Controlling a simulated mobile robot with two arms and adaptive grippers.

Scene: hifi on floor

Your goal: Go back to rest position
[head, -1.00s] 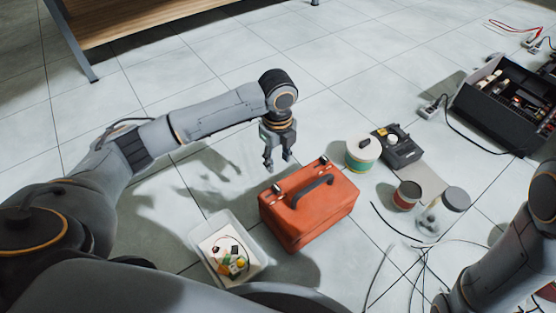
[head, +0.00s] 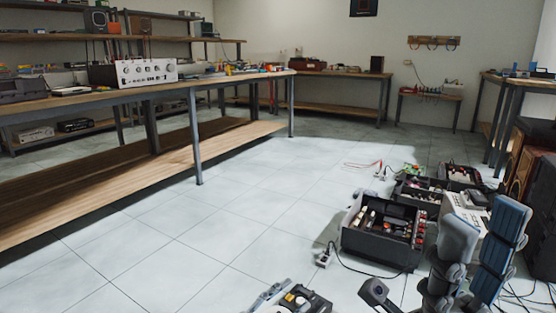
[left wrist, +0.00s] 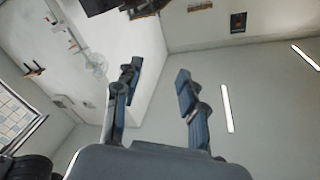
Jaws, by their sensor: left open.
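The red toolbox and the small-parts bin are out of view.
A black case of parts (head: 385,235) lies on the floor left of my right gripper. A black device (head: 303,300) is at the bottom edge. Dark speakers (head: 530,190) stand at far right. A long workbench (head: 140,95) runs along the left. The middle floor is clear.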

